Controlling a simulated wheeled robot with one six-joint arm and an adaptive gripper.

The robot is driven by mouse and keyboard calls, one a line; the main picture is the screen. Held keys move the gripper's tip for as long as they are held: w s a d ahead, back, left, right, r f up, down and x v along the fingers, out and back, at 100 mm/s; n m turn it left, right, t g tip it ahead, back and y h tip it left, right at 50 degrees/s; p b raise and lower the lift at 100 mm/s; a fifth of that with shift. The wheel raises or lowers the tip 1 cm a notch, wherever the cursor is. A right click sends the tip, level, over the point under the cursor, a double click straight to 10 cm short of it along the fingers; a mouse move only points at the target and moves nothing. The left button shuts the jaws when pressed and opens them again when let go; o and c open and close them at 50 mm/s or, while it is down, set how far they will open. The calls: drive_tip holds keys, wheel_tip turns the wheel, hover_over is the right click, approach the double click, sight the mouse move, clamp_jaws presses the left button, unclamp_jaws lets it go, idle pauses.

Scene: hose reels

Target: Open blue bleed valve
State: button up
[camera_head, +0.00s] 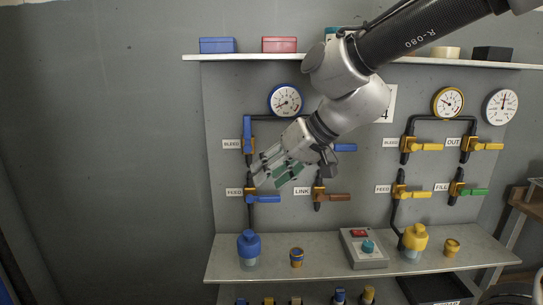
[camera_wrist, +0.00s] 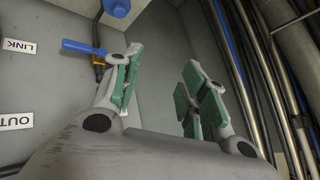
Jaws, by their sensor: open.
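The blue bleed valve (camera_head: 248,146) is on the upper left of the grey panel in the head view, beside its BLEED label (camera_head: 231,144). Its blue handle (camera_head: 247,130) stands upright, in line with the pipe. My gripper (camera_head: 270,167) is open and empty, below and right of that valve, with green finger pads. No contact with the valve shows. In the wrist view my gripper (camera_wrist: 163,62) has its fingers spread with nothing between them. The bleed valve is not seen in the wrist view.
The blue feed valve (camera_head: 263,198) lies just below my fingers, its handle sideways; it also shows in the wrist view (camera_wrist: 85,47). A brown-handled link valve (camera_head: 333,197) is to the right. A gauge (camera_head: 286,99) hangs above. A blue-capped bottle (camera_head: 248,246) stands on the lower shelf (camera_head: 320,268).

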drive_tip(key=s+d+m+h, duration=0.1)
drive_tip(key=s+d, duration=0.3)
drive_tip(key=d, duration=0.8)
drive_tip(key=s+d+m+h, duration=0.2)
drive_tip(key=s+d+h, duration=0.2)
drive_tip(key=d, duration=0.8)
drive_tip(key=s+d+f+m+h, duration=0.1)
drive_tip(key=s+d, duration=0.5)
drive_tip(key=d, duration=0.6)
drive_tip(key=shift+s+d+m+h, duration=0.25)
drive_tip(key=shift+m+h, duration=0.45)
drive_tip(key=shift+h, duration=0.2)
drive_tip(key=shift+w, duration=0.25)
